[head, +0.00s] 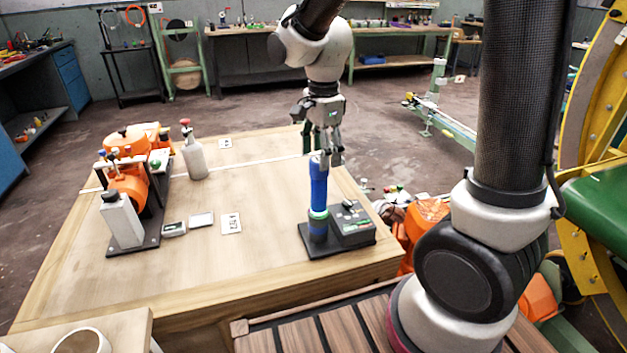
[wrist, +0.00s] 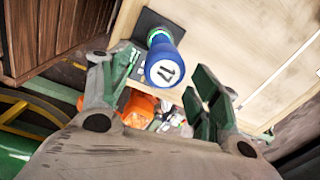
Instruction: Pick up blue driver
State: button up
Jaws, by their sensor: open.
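The blue driver (head: 318,190) stands upright in a black stand near the right front of the wooden table. In the wrist view its round top end (wrist: 163,72) shows a white disc marked 17. My gripper (head: 326,150) is just above and behind the driver's top in the head view, fingers pointing down. In the wrist view the open fingers (wrist: 160,88) are spread to either side, with the driver's end between them towards the upper part of the picture. I cannot tell whether a finger touches it. The lower driver sits in the stand (head: 305,240).
A dark box (head: 352,225) sits beside the driver on the stand. An orange machine (head: 130,185) and a grey bottle (head: 194,158) stand on the table's left. Small cards (head: 231,223) lie between. The table's middle (head: 260,185) is mostly clear. Orange clutter (head: 422,218) lies beyond the right edge.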

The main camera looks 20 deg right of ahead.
aim_at(319, 178)
jog(key=shift+m, duration=0.3)
jog(key=f, duration=0.8)
jog(key=shift+w+a+f, duration=0.1)
jog(key=shift+w+f, duration=0.15)
jog(key=shift+w, duration=0.1)
jog(key=c, duration=1.2)
jog(key=shift+r, duration=0.15)
